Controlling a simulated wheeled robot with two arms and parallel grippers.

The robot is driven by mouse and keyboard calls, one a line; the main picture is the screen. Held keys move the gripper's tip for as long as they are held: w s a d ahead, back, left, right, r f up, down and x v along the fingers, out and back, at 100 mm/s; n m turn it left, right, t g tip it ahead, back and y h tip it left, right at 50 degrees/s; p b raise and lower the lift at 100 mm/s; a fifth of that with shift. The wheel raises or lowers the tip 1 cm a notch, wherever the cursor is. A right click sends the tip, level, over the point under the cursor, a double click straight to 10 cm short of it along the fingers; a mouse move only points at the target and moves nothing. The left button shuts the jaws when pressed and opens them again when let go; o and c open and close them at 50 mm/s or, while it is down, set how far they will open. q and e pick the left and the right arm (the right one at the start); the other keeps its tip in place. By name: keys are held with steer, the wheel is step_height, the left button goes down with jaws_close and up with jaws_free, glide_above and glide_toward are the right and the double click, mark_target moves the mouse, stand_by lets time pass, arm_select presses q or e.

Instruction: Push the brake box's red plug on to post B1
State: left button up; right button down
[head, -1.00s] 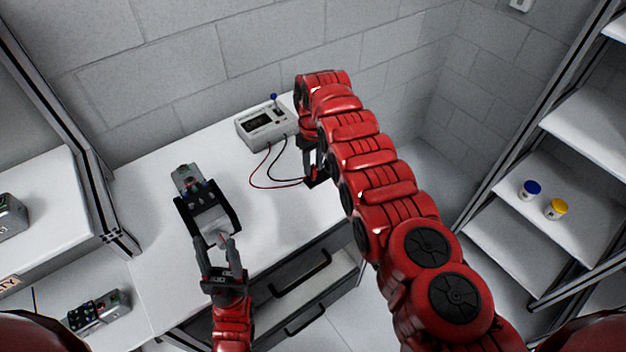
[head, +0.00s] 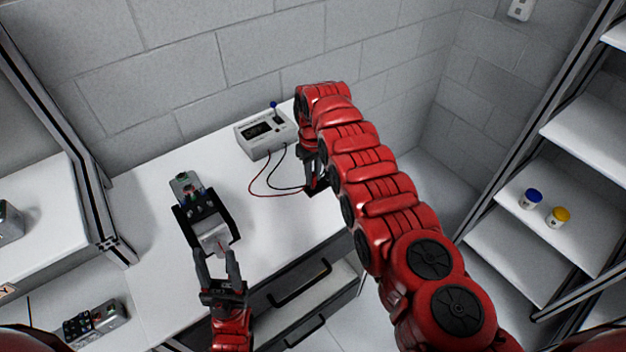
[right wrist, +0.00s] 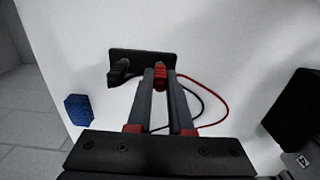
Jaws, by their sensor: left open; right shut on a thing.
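The brake box (head: 267,133) is a pale box with a dark display, at the back of the white bench. Red and black leads run from it to a black plate (right wrist: 128,58) beside my right gripper (head: 314,185). In the right wrist view, my right gripper (right wrist: 160,80) is shut on the red plug (right wrist: 160,76), close against the plate. The black plug (right wrist: 119,72) stands just left of it. A grey unit with small coloured terminals (head: 190,187) lies in a black cradle (head: 182,220). I cannot read which post is B1. My left gripper (head: 217,252) is open at the unit's near end.
Bare white bench lies between the cradle and the plate. A similar unit (head: 95,322) lies at lower left. Shelves on the right hold a blue-lidded jar (head: 531,199) and a yellow-lidded jar (head: 557,217). A blue block (right wrist: 79,108) shows in the right wrist view.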

steer(key=shift+r, duration=0.15)
stand_by(0.6)
steer(key=shift+r+p, duration=1.3)
steer(key=shift+r, duration=0.05)
steer(key=shift+r+p, duration=0.7)
steer(key=shift+r, duration=0.4)
